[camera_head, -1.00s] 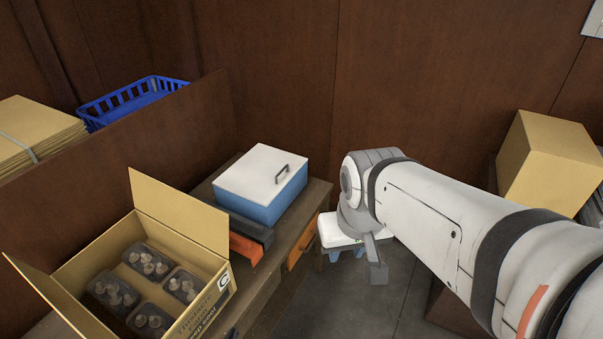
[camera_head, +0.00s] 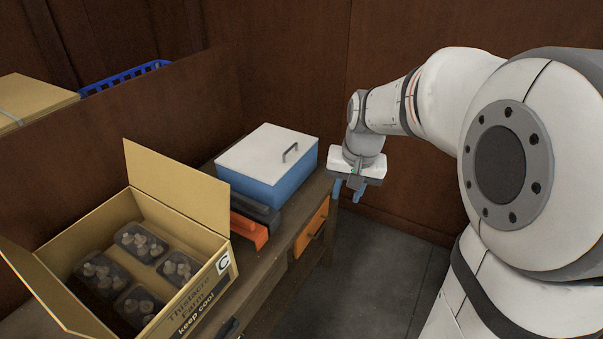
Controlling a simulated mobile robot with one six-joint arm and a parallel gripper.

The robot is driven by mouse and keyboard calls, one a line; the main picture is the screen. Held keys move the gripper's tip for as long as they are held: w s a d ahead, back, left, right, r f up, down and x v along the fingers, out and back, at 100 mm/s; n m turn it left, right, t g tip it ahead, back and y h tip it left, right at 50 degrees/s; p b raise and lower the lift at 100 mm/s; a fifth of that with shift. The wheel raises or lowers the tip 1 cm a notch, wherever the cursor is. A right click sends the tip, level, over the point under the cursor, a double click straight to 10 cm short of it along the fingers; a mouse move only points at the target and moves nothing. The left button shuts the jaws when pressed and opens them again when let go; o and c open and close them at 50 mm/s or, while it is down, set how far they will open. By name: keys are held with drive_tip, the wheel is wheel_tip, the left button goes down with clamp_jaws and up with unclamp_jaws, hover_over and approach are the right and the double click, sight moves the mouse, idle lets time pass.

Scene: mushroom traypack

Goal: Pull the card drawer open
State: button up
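A drawer with an orange front (camera_head: 307,236) and a dark handle sits in the side of the wooden bench (camera_head: 276,272), at its far end. It looks shut. No label marks it as the card drawer. My gripper (camera_head: 348,190) is in the air above and to the right of this drawer, fingers pointing down. Its two blue fingers are apart with nothing between them. It does not touch the handle. Another dark handle (camera_head: 229,327) shows lower on the bench side, partly hidden by the carton.
A blue box with a white lid (camera_head: 265,155) stands on the bench, with orange and black items (camera_head: 249,230) beside it. An open carton (camera_head: 180,190) holds several mushroom trays. A blue crate (camera_head: 125,77) is behind a partition. The floor (camera_head: 375,265) right of the bench is clear.

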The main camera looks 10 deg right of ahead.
sight(320, 231)
drive_tip(key=w+f+m+b, duration=0.1)
drive_tip(key=w+f+b, duration=0.4)
drive_tip(key=f, duration=0.6)
drive_tip(key=w+f+m+b, duration=0.1)
drive_tip(key=w+f+b, duration=0.3)
drive_tip(key=w+f, duration=0.4)
drive_tip(key=w+a+f+m+y+b, duration=0.1)
drive_tip(key=w+f+b, duration=0.4)
drive_tip(key=f, duration=1.1)
drive_tip(key=shift+w+m+g+b, duration=0.35)
drive_tip(key=shift+w+m, duration=0.25)
drive_tip(key=shift+w, duration=0.4)
drive_tip(key=shift+r, duration=0.1)
clamp_jaws()
